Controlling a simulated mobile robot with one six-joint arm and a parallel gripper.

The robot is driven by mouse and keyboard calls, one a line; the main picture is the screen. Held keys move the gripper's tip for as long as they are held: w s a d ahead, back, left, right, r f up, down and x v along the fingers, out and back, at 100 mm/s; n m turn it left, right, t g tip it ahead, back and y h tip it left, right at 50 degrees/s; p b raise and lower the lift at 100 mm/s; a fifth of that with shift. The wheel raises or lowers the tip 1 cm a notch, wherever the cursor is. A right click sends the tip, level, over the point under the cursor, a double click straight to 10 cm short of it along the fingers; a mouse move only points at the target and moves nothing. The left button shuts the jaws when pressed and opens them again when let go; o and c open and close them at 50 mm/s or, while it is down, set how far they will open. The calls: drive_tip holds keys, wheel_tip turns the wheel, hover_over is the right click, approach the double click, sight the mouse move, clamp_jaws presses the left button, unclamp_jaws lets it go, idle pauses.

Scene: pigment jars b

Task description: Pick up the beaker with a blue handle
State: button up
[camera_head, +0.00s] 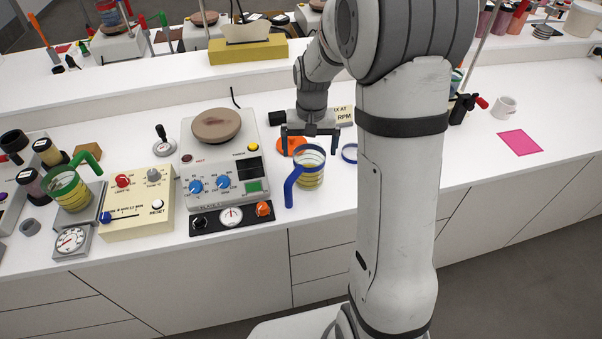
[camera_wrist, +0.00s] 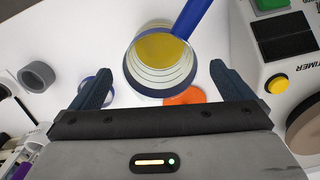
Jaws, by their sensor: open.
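The beaker with a blue handle (camera_head: 309,172) stands upright on the white bench, right of the hotplate, with yellow contents low inside. Its blue handle (camera_head: 291,186) points toward the front left. My gripper (camera_head: 310,150) is open and empty, pointing down above and just behind the beaker. In the wrist view the beaker (camera_wrist: 160,68) shows ahead of and between the open fingers (camera_wrist: 160,88), with its handle (camera_wrist: 192,18) toward the top. I cannot tell the exact height gap. Another beaker, with a green handle (camera_head: 88,161), stands on a scale at the left.
The hotplate (camera_head: 222,150) stands close left of the beaker. An orange disc (camera_head: 291,146) lies behind it and a blue ring (camera_head: 350,152) to its right. A cream control box (camera_head: 138,205) is further left. A pink sheet (camera_head: 519,142) and a mug (camera_head: 504,107) are far right.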

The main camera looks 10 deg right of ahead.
sight(309, 160)
wheel_tip(309, 160, down, 6)
drive_tip(key=shift+w+r+p, duration=0.1)
drive_tip(key=shift+r+p, duration=0.15)
drive_tip(key=shift+p, duration=0.55)
drive_tip(key=c, duration=1.2)
